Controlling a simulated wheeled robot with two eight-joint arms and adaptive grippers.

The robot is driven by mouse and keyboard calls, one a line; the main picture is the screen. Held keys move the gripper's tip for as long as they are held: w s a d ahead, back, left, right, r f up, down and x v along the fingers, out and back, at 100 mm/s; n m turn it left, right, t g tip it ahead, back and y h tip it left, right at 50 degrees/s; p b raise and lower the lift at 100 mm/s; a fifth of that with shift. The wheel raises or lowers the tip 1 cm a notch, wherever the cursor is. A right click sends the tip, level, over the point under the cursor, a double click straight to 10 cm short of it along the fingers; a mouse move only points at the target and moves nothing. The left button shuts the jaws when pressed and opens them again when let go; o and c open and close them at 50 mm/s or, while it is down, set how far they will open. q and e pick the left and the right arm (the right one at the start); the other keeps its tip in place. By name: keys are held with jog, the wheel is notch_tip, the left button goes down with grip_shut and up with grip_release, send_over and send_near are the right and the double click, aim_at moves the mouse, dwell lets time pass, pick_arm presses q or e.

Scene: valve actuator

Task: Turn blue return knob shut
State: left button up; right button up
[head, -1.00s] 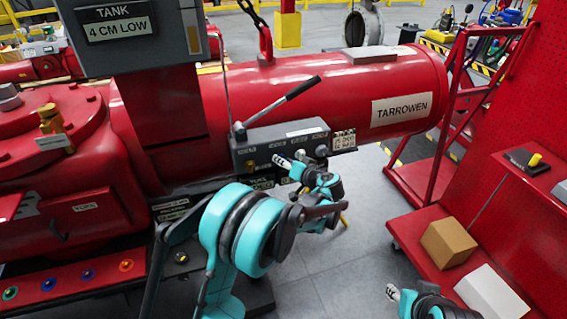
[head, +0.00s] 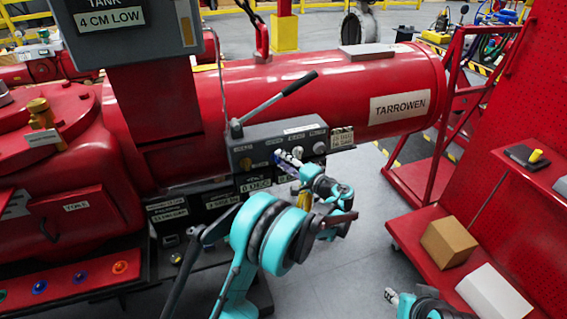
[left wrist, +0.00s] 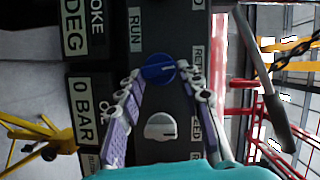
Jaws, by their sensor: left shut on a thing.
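The blue knob (left wrist: 158,68) is on the dark control panel in the left wrist view, its white pointer line lying roughly sideways and pointing right. My left gripper (left wrist: 161,71) has its two purple-padded fingers on either side of the knob and is shut on it. In the head view my left gripper (head: 288,160) is against the front of the grey control block (head: 265,143) and largely hides the knob. My right gripper (head: 391,296) shows only partly at the bottom of the head view, away from the panel; its jaw state is unclear.
A white knob (left wrist: 160,126) sits close to the blue one. A long lever (head: 280,98) rises from the top of the block. The red cylinder (head: 320,90) lies behind. A red cart (head: 420,245) with boxes stands at the right, with free floor before it.

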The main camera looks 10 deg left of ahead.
pick_arm(q)
jog(key=shift+f+m, duration=0.1)
jog(key=shift+m, duration=0.4)
jog(key=o, duration=1.2)
jog(key=shift+c, duration=0.2)
jog(key=f+v, duration=0.1)
jog(key=v, duration=1.1)
jog(key=shift+r, duration=0.2)
